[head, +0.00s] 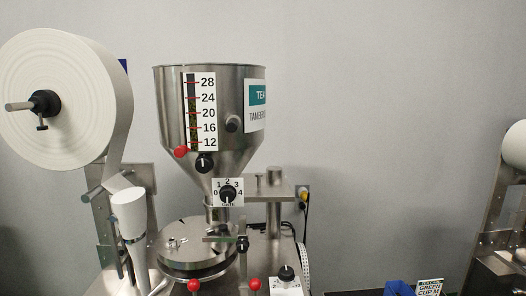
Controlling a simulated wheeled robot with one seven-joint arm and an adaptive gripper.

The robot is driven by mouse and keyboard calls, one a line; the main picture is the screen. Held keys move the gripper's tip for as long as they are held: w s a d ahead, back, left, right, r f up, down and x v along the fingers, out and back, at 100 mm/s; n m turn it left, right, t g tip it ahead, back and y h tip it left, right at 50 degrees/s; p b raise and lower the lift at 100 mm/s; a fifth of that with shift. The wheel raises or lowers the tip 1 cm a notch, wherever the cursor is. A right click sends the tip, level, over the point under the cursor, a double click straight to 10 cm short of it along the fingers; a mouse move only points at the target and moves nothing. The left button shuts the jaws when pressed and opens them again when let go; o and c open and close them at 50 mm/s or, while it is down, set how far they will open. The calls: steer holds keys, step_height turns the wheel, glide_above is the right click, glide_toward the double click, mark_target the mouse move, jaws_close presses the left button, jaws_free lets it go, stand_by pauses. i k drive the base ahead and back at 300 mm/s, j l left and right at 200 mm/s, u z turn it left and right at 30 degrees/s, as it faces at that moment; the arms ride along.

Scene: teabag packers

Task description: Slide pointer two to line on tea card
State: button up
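A small tea card (429,287) stands at the bottom right; its lower part is cut off and only its top words, with "GREEN", can be partly read. A vertical scale (208,113) marked 12 to 28 with red lines is on the front of the steel hopper (225,160), beside a narrow sight window (193,112) showing dark contents. A red knob (180,152) sits at the scale's lower left, near the 12 line, and a black knob (204,162) just below the scale. I cannot tell which part is pointer two. My gripper is not in view.
A gate dial (228,192) numbered 0 to 4 is below the hopper. A round steel plate (195,243), two red knobs (194,285) (255,284) and another black knob (286,273) are lower. A large paper roll (75,100) is left; a second machine (500,260) is right.

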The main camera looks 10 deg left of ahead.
mark_target(179, 152)
steer(key=u, duration=1.35)
steer(key=k+z, duration=0.1)
steer(key=z, duration=1.8)
steer(key=u, duration=1.75)
